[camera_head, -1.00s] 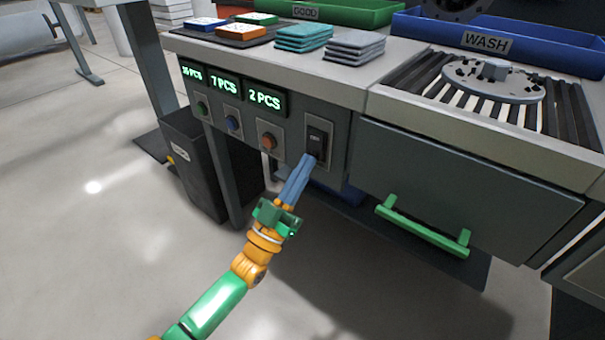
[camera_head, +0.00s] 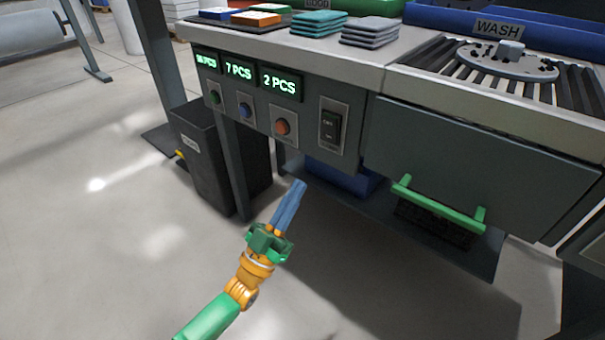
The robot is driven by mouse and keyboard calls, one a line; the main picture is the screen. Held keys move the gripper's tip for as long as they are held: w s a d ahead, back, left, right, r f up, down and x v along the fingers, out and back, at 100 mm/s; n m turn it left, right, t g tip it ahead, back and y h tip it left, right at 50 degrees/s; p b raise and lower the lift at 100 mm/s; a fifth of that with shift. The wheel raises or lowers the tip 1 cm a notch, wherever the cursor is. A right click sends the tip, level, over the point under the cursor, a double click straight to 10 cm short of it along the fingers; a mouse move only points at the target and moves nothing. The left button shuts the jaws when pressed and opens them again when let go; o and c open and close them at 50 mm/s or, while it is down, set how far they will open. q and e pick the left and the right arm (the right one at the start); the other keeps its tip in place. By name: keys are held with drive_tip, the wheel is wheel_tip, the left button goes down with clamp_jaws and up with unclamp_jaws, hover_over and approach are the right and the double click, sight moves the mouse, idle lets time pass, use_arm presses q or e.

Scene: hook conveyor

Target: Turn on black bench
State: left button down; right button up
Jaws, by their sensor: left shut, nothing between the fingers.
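The black bench (camera_head: 312,94) has a dark front panel with a black rocker switch (camera_head: 331,126) on a grey plate. Which way the rocker is tipped is too small to tell. Left of it sit an orange button (camera_head: 283,127), a blue button (camera_head: 245,110) and a green button (camera_head: 215,97). Above them, green displays (camera_head: 281,83) are lit, reading "7 PCS" and "2 PCS". My left gripper (camera_head: 298,187) is shut and empty, its blue fingers pointing up toward the panel. It is below and left of the switch, clear of it. My right gripper is out of view.
A drawer front with a green handle (camera_head: 437,206) is right of the switch. A black bin (camera_head: 212,165) stands under the bench at left. Cloth stacks (camera_head: 370,32) and a "WASH" station with a round disc (camera_head: 507,62) are on top. Floor in front is open.

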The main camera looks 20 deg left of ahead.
use_arm(q)
drive_tip(key=v, duration=0.4)
drive_tip(key=shift+w+d+f, duration=0.1)
drive_tip(key=shift+w+f, duration=0.15)
drive_tip(key=shift+w, duration=0.05)
